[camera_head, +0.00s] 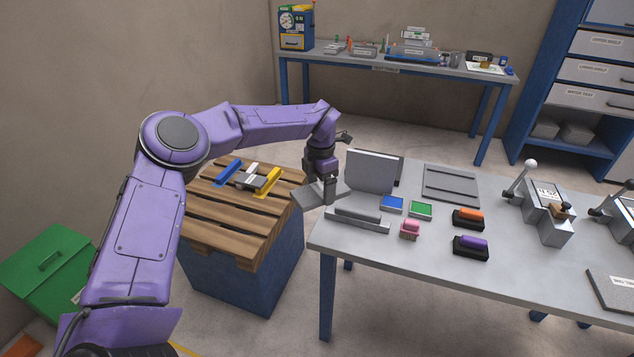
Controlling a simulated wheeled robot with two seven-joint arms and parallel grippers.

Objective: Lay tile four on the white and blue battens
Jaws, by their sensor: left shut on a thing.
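My left gripper (329,190) is shut on a flat grey tile (306,197) and holds it at the left end of the grey table, beside a grey stand (360,220). A larger grey plate (370,172) stands upright behind the stand. On the wooden pallet (226,222) to the left are a blue batten (226,173), a white batten (252,168) and a yellow batten (268,181). A grey piece (243,182) lies among them; its exact contact with each batten is too small to tell. My right gripper is not in view.
The grey table (440,262) holds blue (392,204) and green (421,210) pads, a pink object (410,230), orange (468,217) and purple (471,245) blocks, a dark grey panel (450,185) and lever devices (545,212). A green bin (45,262) stands left. A gap separates pallet and table.

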